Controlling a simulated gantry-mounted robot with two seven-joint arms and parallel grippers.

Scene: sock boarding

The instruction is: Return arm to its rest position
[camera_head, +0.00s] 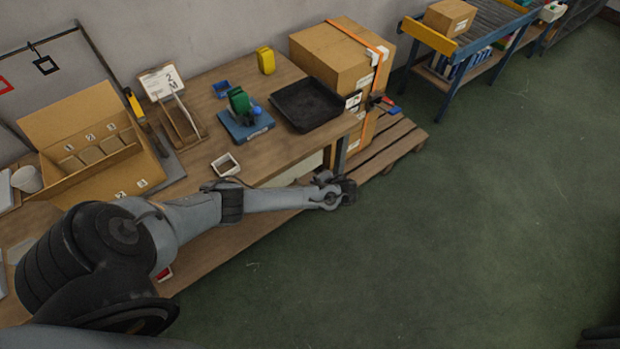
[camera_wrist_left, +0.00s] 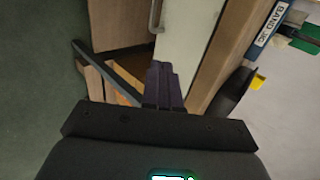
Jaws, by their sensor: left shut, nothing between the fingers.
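My left arm (camera_head: 185,218) reaches in from the lower left of the head view, across the front of the workbench (camera_head: 278,165). My left gripper (camera_head: 345,188) is just off the bench's front right corner, near the bench leg. In the left wrist view its two dark fingers (camera_wrist_left: 165,86) are together, shut and empty. My right gripper is not in view. A dark shape shows at the lower right edge of the head view; I cannot tell what it is.
On the bench are a black tray (camera_head: 306,104), a blue scale (camera_head: 246,126) with a green item, a small white tray (camera_head: 225,165) and an open cardboard box (camera_head: 80,117). A pallet (camera_head: 400,145) with stacked boxes stands right of the bench. The green floor (camera_head: 460,240) is clear.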

